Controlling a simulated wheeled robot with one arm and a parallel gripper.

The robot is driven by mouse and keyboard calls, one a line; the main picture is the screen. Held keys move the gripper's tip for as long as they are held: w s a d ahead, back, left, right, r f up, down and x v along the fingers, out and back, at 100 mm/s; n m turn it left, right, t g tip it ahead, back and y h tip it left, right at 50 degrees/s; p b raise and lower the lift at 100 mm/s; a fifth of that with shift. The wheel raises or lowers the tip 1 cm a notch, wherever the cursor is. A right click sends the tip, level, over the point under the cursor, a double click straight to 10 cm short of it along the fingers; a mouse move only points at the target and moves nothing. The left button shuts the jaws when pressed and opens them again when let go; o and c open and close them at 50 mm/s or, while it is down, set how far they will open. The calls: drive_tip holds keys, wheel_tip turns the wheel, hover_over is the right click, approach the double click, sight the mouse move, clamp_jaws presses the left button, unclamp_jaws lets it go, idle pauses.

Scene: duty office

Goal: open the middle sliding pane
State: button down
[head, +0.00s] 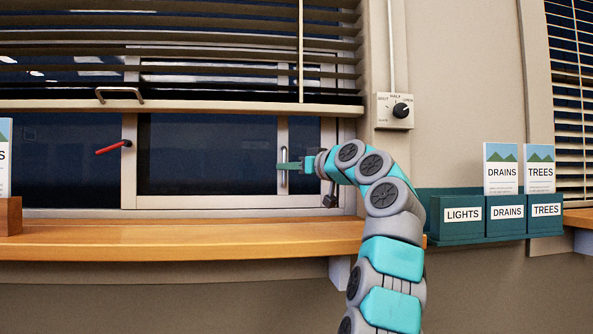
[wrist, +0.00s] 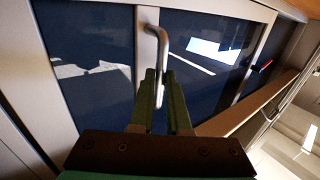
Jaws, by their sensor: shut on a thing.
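The middle sliding pane (head: 205,160) is dark glass in a pale frame, below the blind. Its right stile carries a slim upright metal bar handle (head: 283,180), which also shows in the wrist view (wrist: 161,42). My gripper (head: 282,166) reaches in from the right and is shut on the handle at about mid-height. In the wrist view my two green fingers (wrist: 161,78) close on the bar, and its bent end stands clear beyond them. A narrow dark strip (head: 304,140) shows between the stile and the right-hand frame. The fingers hide part of the bar.
A slatted blind (head: 200,45) hangs over the window top, with a handle (head: 119,97) on its rail. A red lever (head: 110,148) is left of the pane. A wooden sill (head: 170,236) runs below. A knob box (head: 394,111) and labelled leaflet boxes (head: 457,222) are at right.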

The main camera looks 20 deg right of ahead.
drive_tip(key=w+a, duration=0.3)
drive_tip(key=a, duration=1)
drive_tip(key=w+a, duration=0.4)
drive_tip(key=a, duration=0.8)
drive_tip(key=shift+w+a, duration=0.2)
drive_tip(key=shift+a, duration=0.15)
drive_tip(key=c, duration=1.2)
unclamp_jaws()
drive_tip(key=o, duration=0.3)
drive_tip(key=shift+s+d+b, duration=0.1)
drive_tip(key=shift+s+b, duration=0.05)
drive_tip(key=shift+b, duration=0.2)
drive_tip(key=b+v, duration=0.2)
drive_tip(key=v, duration=0.5)
drive_tip(key=shift+s+b, duration=0.25)
drive_tip(key=shift+b, duration=0.05)
